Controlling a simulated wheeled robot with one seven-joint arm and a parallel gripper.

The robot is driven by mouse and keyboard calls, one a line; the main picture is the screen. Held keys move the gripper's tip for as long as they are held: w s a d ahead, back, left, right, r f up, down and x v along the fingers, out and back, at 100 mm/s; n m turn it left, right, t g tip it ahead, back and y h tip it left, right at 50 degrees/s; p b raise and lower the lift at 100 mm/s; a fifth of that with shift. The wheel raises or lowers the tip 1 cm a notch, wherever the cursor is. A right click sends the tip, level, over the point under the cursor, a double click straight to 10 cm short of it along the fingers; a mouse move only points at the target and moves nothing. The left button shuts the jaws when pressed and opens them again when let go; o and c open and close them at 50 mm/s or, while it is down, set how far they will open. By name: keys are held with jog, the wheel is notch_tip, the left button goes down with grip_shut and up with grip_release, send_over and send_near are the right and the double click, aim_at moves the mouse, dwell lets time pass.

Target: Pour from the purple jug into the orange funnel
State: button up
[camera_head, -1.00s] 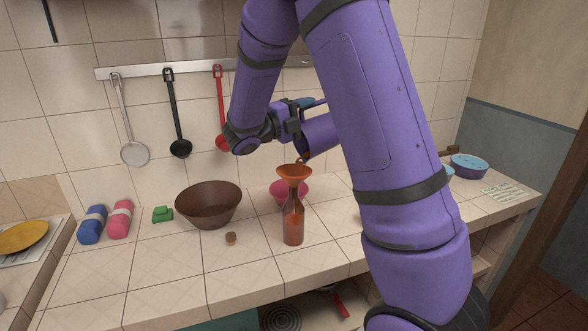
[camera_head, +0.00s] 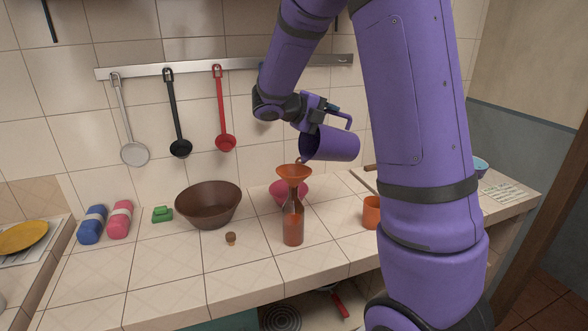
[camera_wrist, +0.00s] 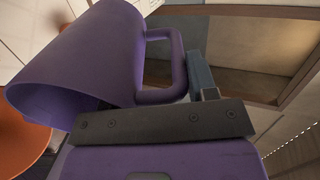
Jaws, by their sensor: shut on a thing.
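The purple jug (camera_head: 335,146) lies tipped almost on its side, with its mouth to the left just above the orange funnel (camera_head: 294,172). The funnel sits upright in the neck of a brown glass bottle (camera_head: 293,222) on the counter. My gripper (camera_head: 325,109) is shut on the jug at its handle side, above the funnel's right. In the wrist view the jug (camera_wrist: 95,55) shows its open mouth at the lower left, with the funnel (camera_wrist: 20,140) partly visible beyond its rim. I cannot see what is inside the jug.
A pink bowl (camera_head: 291,190) stands close behind the bottle. A brown bowl (camera_head: 208,204) and a small cork (camera_head: 231,239) are to its left. An orange cup (camera_head: 371,212) stands to the right, partly behind my arm. The counter's front left is clear.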

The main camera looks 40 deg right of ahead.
jog(key=shift+s+d+f+y, duration=0.2)
jog(key=shift+d+f+y, duration=0.65)
jog(key=shift+d+y, duration=0.3)
jog(key=shift+f+y, duration=0.2)
jog(key=shift+y, duration=0.05)
jog(key=shift+r, duration=2.5)
